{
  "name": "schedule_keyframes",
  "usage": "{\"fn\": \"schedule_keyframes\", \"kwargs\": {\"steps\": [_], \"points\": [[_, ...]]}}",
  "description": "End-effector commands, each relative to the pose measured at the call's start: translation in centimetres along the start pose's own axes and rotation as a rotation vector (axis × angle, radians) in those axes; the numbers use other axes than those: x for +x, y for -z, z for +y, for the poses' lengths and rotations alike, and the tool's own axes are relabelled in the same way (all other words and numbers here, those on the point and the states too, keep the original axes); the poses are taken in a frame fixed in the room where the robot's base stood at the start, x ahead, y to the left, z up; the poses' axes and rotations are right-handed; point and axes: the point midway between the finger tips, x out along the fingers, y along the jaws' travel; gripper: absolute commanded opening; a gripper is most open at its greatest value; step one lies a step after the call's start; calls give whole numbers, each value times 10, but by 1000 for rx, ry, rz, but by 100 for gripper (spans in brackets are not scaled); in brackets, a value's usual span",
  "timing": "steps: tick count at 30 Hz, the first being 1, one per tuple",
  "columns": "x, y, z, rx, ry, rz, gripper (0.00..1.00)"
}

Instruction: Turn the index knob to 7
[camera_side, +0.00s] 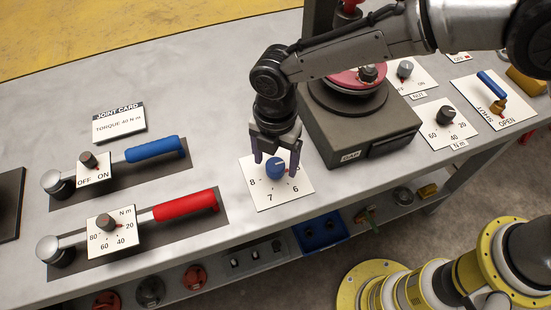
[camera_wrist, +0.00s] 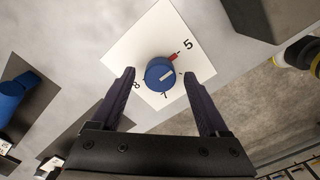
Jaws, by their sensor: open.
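The index knob (camera_side: 275,168) is blue and stands on a white square plate (camera_side: 267,203) near the front edge of the bench. The wrist view shows the knob (camera_wrist: 158,76) with a white bar on top and a red pointer (camera_wrist: 175,57) directed toward the 5. The 7 and 8 also show there; the 6 shows in the side view. My gripper (camera_side: 276,166) points down over the plate. In the wrist view my gripper (camera_wrist: 160,75) is open, one finger on each side of the knob, with visible gaps. I cannot tell the fingertips' exact height against the knob.
A dark grey box (camera_side: 360,135) bearing a red spool stands close behind, right of the plate. Torque wrenches with red (camera_side: 185,205) and blue (camera_side: 152,149) handles lie left. The bench's front edge is near.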

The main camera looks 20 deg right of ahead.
Motion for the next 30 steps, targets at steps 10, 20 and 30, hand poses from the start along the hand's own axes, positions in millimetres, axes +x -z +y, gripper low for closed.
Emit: {"fn": "schedule_keyframes", "kwargs": {"steps": [10, 20, 30], "points": [[7, 0, 0, 0, 0, 0, 78], [7, 0, 0, 0, 1, 0, 28], [6, 0, 0, 5, 0, 0, 0]]}}
